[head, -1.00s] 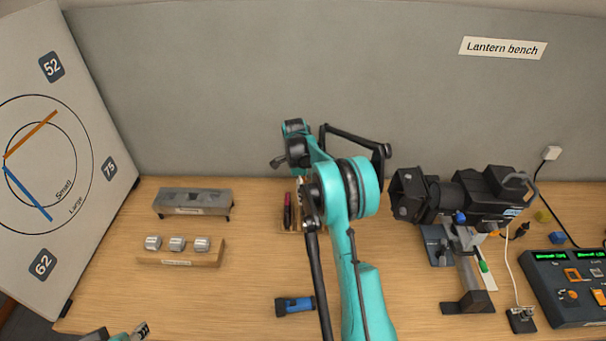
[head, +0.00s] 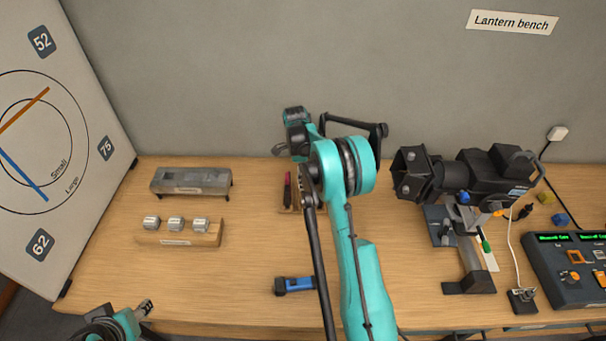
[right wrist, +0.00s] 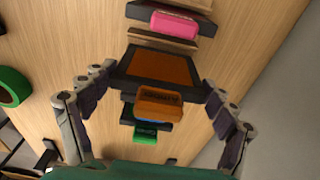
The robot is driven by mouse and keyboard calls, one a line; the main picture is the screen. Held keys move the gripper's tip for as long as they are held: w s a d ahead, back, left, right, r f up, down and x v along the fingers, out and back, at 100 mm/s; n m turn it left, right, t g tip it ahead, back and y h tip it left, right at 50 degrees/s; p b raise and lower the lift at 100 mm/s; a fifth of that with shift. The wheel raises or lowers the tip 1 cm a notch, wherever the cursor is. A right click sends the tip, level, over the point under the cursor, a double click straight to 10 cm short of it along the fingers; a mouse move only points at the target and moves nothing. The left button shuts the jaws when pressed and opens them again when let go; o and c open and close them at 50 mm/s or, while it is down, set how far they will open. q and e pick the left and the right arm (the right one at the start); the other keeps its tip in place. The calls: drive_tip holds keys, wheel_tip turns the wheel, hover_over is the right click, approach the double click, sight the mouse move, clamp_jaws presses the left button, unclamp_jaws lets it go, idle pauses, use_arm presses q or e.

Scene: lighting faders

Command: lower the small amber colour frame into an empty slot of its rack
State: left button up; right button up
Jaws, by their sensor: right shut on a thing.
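My right gripper (right wrist: 158,76) is shut on the amber colour frame (right wrist: 160,68), a dark-edged plate with an orange face and a lettered orange tab. Its fingers lie along both sides of the frame. A wooden rack (right wrist: 160,42) shows just beyond the frame, with a pink-tabbed frame (right wrist: 172,22) at it. I cannot tell whether the amber frame is in a slot. In the head view my right arm hides the gripper, the amber frame and part of the rack (head: 288,209). My left gripper (head: 147,308) is at the lower left, away from the rack; its opening is unclear.
A green-tabbed piece (right wrist: 145,133) is below the amber tab, and a green ring (right wrist: 12,86) lies at the left. A blue torch (head: 296,285), a block with silver weights (head: 180,239), a grey tray (head: 190,174) and a lantern (head: 470,172) stand on the bench.

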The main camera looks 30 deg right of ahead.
idle(0.4)
drive_tip(key=shift+f+b, duration=0.25)
drive_tip(key=shift+b, duration=0.05)
idle(0.4)
drive_tip(key=shift+f+b, duration=0.2)
drive_tip(key=shift+b, duration=0.1)
drive_tip(key=shift+f, duration=0.1)
drive_tip(key=shift+f+b, duration=0.75)
drive_tip(key=shift+f, duration=0.05)
idle(0.4)
drive_tip(key=shift+f+b, duration=0.5)
drive_tip(key=shift+f, duration=0.05)
